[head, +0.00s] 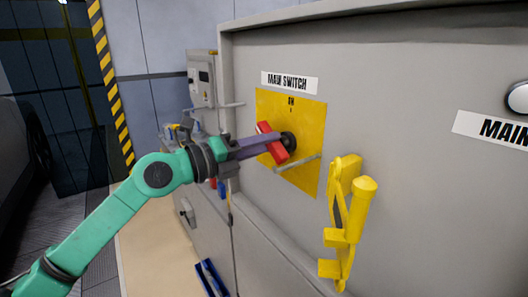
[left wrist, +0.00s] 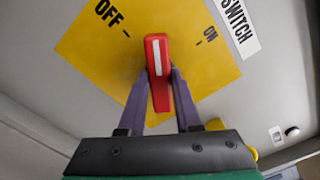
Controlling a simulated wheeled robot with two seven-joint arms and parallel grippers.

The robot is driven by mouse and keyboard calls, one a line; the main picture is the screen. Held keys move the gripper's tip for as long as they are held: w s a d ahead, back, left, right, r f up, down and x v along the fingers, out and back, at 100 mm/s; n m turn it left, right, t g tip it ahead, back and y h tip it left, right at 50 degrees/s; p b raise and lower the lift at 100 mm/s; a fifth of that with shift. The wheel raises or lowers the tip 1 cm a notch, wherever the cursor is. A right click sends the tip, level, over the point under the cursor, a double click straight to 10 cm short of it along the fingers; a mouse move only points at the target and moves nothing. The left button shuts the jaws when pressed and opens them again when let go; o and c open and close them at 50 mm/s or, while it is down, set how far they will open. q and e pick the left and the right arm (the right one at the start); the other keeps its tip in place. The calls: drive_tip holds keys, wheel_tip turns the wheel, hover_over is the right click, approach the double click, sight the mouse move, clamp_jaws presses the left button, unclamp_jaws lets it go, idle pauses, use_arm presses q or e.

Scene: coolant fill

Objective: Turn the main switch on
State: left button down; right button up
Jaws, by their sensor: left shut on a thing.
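The main switch is a red handle (head: 271,143) on a black hub (head: 289,141), in front of a yellow plate (head: 302,115) on the grey cabinet. A "MAIN SWITCH" label (head: 290,82) is above it. My left gripper (head: 268,146) is shut on the red handle. In the left wrist view, the purple fingers of my left gripper (left wrist: 159,78) lie on both sides of the red handle (left wrist: 156,55). The white-striped end of the handle points between the OFF mark (left wrist: 110,12) and the ON mark (left wrist: 210,34). My right gripper is not in view.
A yellow bracket-like fixture (head: 345,215) stands out from the cabinet to the right of the switch. A grey box (head: 201,78) is on the wall behind. A blue tray (head: 211,279) is low down.

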use_arm(q)
drive_tip(key=m+b, duration=0.2)
drive_tip(key=m, duration=0.1)
drive_tip(key=m+b, duration=0.3)
drive_tip(key=m, duration=0.1)
drive_tip(key=m+b, duration=0.2)
drive_tip(key=m, duration=0.2)
drive_tip(key=shift+s+d+r, duration=0.15)
drive_tip(key=shift+s+d, duration=0.15)
drive_tip(key=shift+s, duration=0.1)
drive_tip(key=c, duration=0.6)
unclamp_jaws()
drive_tip(key=shift+r, duration=0.1)
